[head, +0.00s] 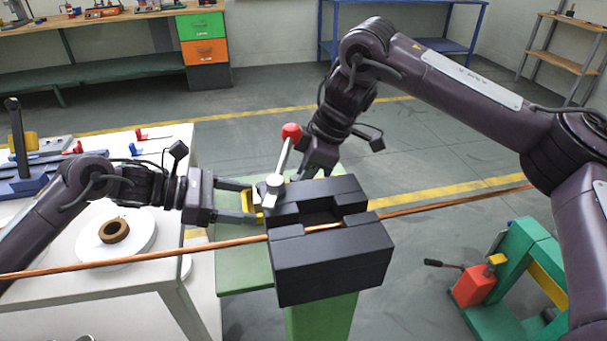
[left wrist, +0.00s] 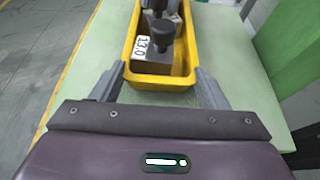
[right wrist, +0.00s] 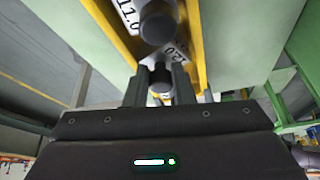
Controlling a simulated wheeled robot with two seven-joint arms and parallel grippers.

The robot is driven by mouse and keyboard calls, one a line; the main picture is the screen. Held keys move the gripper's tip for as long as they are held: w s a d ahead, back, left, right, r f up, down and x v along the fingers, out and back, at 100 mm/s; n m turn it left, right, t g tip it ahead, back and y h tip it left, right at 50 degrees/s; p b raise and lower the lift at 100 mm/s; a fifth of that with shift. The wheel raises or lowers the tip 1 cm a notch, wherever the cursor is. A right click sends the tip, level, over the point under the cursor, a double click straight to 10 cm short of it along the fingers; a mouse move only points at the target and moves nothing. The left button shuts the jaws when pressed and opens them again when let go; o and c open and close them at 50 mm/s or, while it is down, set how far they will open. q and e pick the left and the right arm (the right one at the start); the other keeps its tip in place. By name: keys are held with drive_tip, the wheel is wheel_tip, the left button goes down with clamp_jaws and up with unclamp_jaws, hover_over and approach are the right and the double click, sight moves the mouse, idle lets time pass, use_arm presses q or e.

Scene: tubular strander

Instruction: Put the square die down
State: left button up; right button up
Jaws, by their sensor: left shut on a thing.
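My left gripper (head: 240,201) is shut on the near end of a yellow tray (left wrist: 160,82), with one finger along each side; the tray also shows in the head view (head: 251,199). In the left wrist view, a grey die marked 13.0 (left wrist: 145,63) with a dark knob sits in the tray. My right gripper (head: 319,165) is behind the black block. In the right wrist view, its fingers (right wrist: 159,84) stand on either side of a dark knob (right wrist: 160,76), low between the tray's walls. Labels 11.0 and 12.0 show there. Whether those fingers grip the knob is unclear.
A black split block (head: 330,256) on a green stand holds a copper rod (head: 428,210) crossing the scene. A red-ball lever (head: 291,131) rises beside it. A white table (head: 85,240) stands left. A green machine (head: 525,262) stands right. Open floor lies behind.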

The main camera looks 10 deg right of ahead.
drive_tip(key=o, duration=0.4)
use_arm(q)
drive_tip(key=shift+r, duration=0.1)
use_arm(e)
drive_tip(key=v, duration=1.2)
drive_tip(key=shift+r, duration=0.1)
use_arm(q)
drive_tip(key=o, duration=1.1)
drive_tip(key=shift+a, duration=0.1)
